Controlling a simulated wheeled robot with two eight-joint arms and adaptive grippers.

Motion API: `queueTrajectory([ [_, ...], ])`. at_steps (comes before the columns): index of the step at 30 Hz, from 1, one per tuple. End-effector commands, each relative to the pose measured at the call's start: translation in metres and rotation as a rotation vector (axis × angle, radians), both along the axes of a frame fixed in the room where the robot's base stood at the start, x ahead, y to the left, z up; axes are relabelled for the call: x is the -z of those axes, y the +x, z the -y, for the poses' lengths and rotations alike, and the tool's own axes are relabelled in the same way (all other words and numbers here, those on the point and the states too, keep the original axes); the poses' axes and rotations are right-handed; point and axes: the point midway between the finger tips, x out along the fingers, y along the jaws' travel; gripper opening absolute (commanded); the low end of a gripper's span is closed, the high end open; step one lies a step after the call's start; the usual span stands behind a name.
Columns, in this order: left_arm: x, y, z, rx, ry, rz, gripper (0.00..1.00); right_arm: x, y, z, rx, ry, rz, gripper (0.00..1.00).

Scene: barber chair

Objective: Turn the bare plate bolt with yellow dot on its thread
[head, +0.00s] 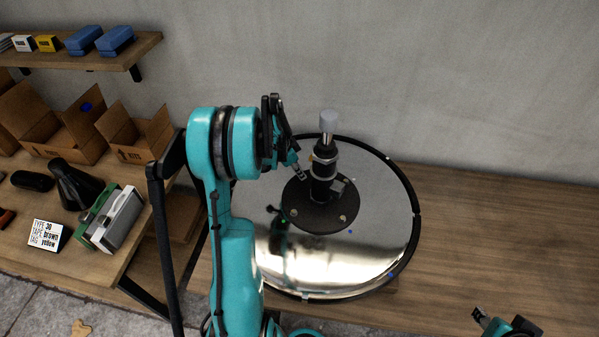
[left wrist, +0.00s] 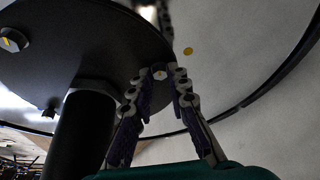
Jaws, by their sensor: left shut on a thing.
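A round black plate (head: 318,222) with a central post (head: 323,165) sits on a shiny disc (head: 385,205). My left gripper (head: 300,176) reaches the plate's back-left edge. In the left wrist view my left gripper (left wrist: 166,75) is shut on a small light bolt (left wrist: 159,73) at the plate's rim, its fingertips on both sides of it. A yellow dot (left wrist: 188,51) lies on the disc just beside this bolt. Another plate bolt (left wrist: 12,41) at the far left bears a yellow mark. My right gripper (head: 497,322) is partly in view at the lower right, away from the disc.
Small blue dots (head: 350,231) mark other places on the disc. A card (head: 46,235) reads type 30, tape brown, tag yellow. Cardboard boxes (head: 135,133) and a green-white case (head: 112,218) stand at left. The wooden bench (head: 480,235) is clear at right.

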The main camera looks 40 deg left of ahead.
Motion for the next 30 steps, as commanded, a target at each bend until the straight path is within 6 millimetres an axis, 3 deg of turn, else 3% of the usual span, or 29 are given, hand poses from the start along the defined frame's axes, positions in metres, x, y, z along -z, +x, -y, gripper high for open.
queueTrajectory([
  [15, 0.0004, 0.0034, -0.0038, 0.446, -0.001, -0.001, 0.00, 0.0006, 0.0000, 0.0000, 0.000, 0.000, 0.000, 0.37],
  [30, 0.0007, 0.0045, -0.0045, 0.630, 0.000, -0.001, 0.00, -0.0001, -0.0001, 0.0000, 0.000, 0.000, 0.000, 0.37],
])
